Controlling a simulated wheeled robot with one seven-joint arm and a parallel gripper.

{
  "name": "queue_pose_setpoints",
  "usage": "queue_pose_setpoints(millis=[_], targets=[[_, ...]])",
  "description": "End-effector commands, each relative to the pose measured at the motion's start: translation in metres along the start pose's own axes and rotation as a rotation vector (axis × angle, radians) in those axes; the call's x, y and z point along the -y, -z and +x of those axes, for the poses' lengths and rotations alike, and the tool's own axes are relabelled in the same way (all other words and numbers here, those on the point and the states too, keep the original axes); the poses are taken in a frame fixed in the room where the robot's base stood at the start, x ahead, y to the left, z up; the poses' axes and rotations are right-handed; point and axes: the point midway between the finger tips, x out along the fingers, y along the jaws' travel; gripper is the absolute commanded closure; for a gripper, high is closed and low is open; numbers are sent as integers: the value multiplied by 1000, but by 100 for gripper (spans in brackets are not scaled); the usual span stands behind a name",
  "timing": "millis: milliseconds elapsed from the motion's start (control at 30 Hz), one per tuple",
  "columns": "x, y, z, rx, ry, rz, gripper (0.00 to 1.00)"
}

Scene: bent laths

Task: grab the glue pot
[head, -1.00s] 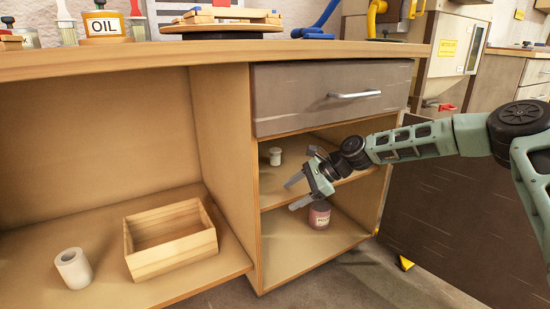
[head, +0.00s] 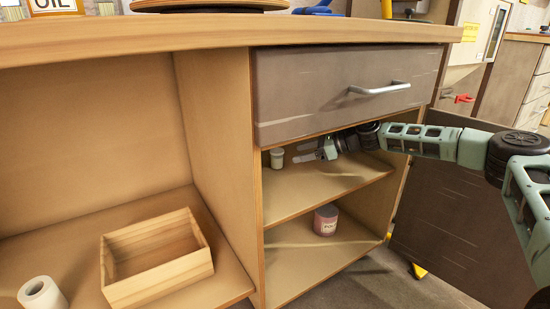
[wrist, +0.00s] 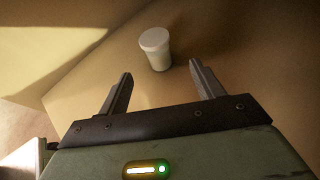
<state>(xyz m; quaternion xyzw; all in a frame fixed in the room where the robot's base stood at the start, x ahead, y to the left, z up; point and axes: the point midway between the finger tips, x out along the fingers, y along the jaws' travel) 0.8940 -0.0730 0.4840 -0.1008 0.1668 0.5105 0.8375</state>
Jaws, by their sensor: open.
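A small white lidded pot (head: 277,158) stands upright on the middle shelf, under the drawer; no label on it can be read. It also shows in the wrist view (wrist: 155,50), just beyond the fingertips and roughly centred between them. My gripper (head: 308,152) reaches in over that shelf from the right. Its fingers are apart with nothing between them, and the pot stands a short way in front, not touched. A pink-red jar with a pale label (head: 325,220) stands on the bottom shelf below.
A closed grey drawer (head: 340,92) with a bar handle is just above my gripper. A swung-open dark door (head: 465,215) is at the right. A wooden box (head: 155,257) and a white roll (head: 42,293) sit in the left bay. The shelf around the pot is clear.

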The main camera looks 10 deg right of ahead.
Motion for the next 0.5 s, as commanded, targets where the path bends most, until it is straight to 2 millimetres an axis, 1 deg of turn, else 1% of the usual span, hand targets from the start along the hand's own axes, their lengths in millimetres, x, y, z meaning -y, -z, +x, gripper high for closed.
queue_pose_setpoints(millis=[33, 200, 300, 500], targets=[[-1, 6, 13, 1, -3, -3, 33], [-1, 5, 42, 1, -2, -3, 33], [-1, 3, 52, 1, -1, -3, 33], [-1, 2, 61, 0, -1, -2, 33]])
